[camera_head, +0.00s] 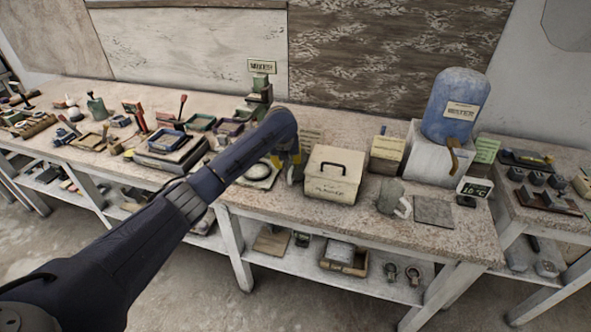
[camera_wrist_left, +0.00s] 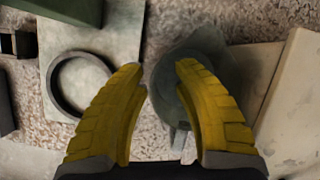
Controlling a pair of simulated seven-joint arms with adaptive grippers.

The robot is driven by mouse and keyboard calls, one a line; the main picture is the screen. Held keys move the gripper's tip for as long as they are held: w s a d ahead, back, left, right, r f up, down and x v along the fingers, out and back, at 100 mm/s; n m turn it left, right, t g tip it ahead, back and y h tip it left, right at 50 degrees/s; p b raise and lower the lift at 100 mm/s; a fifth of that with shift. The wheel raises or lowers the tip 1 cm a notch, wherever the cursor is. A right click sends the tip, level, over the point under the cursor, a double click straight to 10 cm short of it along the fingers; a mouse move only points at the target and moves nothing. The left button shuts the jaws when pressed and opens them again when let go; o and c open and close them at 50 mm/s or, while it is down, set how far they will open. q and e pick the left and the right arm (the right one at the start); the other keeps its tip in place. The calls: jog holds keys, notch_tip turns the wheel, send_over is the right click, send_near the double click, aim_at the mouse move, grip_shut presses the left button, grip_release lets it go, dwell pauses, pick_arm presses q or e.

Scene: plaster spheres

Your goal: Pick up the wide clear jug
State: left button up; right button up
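My left gripper (camera_head: 287,158) is over the bench, between a ring on a plate and a lidded box. In the left wrist view its yellow fingers (camera_wrist_left: 161,68) are apart with nothing gripped between the tips. A clear greyish jug-like vessel (camera_wrist_left: 208,48) lies below, mostly behind the right finger; its lower part is partly hidden. In the head view only a pale piece of it (camera_head: 291,176) shows beside the box. Another greyish jug-like vessel with a pale handle (camera_head: 389,196) stands farther right. I cannot tell which is the wider. My right gripper is out of view.
The cream lidded box (camera_head: 331,174) stands close on the right of the gripper. The plate with the dark ring (camera_wrist_left: 108,42) is on its left. A blue water container (camera_head: 456,105) stands on a white block. Trays and tools crowd the bench's left.

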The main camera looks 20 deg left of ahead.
pick_arm(q)
grip_shut()
jog(key=shift+r, duration=0.1)
dwell(0.3)
